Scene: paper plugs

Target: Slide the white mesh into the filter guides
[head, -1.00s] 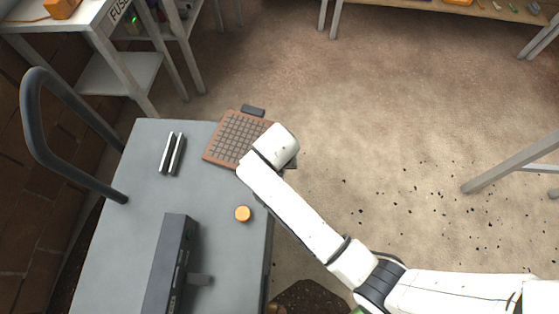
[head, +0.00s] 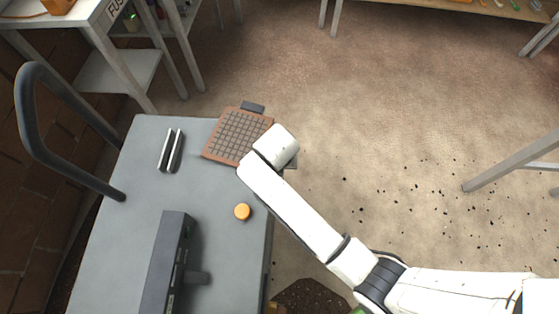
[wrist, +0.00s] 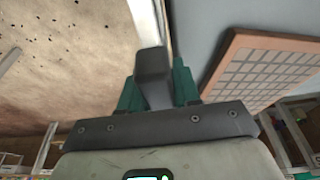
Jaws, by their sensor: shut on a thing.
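My gripper (wrist: 156,88) has teal fingers closed on a dark grey block-like tab. A pale strip (wrist: 146,18) runs up from this tab, apparently the white mesh seen edge-on, its face hidden. In the head view my wrist hides the gripper and most of what it holds, at the table's far right edge. Two parallel pale bars (head: 171,151), which look like the filter guides, stand at the table's far left, well left of my wrist. A brown-framed panel with a grey grid (head: 237,136) lies just left of my wrist; it also shows in the wrist view (wrist: 265,68).
The grey table (head: 125,225) also carries an orange round knob (head: 242,212) and a long dark box (head: 166,262). A dark curved handle (head: 28,120) rises at its left edge. The tabletop between bars and knob is clear. Floor lies open to the right.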

